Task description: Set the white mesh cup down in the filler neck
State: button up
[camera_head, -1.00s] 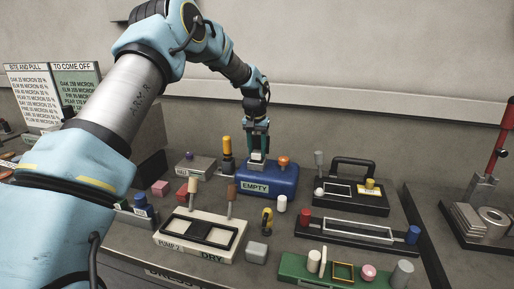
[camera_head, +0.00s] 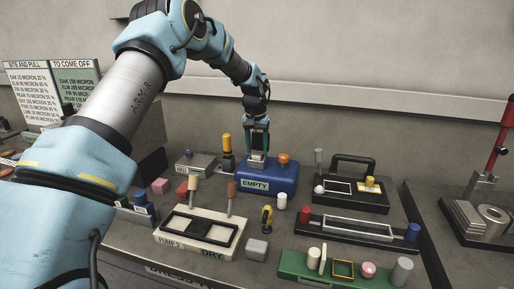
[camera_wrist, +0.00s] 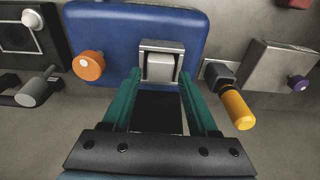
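The white mesh cup (camera_wrist: 160,67) is a small pale block-like piece. It sits within the square metal filler neck (camera_wrist: 177,47) on the blue tank marked EMPTY (camera_head: 277,180), which also shows in the wrist view (camera_wrist: 105,25). My gripper (camera_wrist: 160,76) points down at the neck, with its two teal fingers one on each side of the cup. A narrow gap seems to show between each finger and the cup, so the fingers look open. In the head view my gripper (camera_head: 257,150) stands right over the neck. How deep the cup sits is hidden.
An orange knob (camera_wrist: 89,66) stands on the tank beside the neck. A yellow-handled piece (camera_wrist: 237,109) and a metal box (camera_wrist: 270,68) stand close on the other side. A cream PUMP 2 tray (camera_head: 183,247) and a black handled holder (camera_head: 375,202) lie nearby.

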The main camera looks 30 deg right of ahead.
jog(key=shift+o, duration=1.3)
notch_tip(320, 180, up, 11)
jog(key=b, duration=0.4)
jog(key=s+a+f+n, duration=0.2)
jog(key=a, duration=1.2)
jog(key=s+a+f+n, duration=0.2)
jog(key=s+a, duration=0.1)
jog(key=a, duration=1.2)
jog(key=s+a+f+n, duration=0.1)
jog(key=s+a+f, duration=0.1)
jog(key=s+a, duration=0.5)
jog(key=s+a+f+n, duration=0.2)
jog(key=s+a, duration=0.5)
jog(key=a, duration=0.1)
jog(key=shift+s+a+f+t+y, duration=0.2)
jog(key=shift+a+f+t+y, duration=0.1)
jog(key=shift+y, duration=0.1)
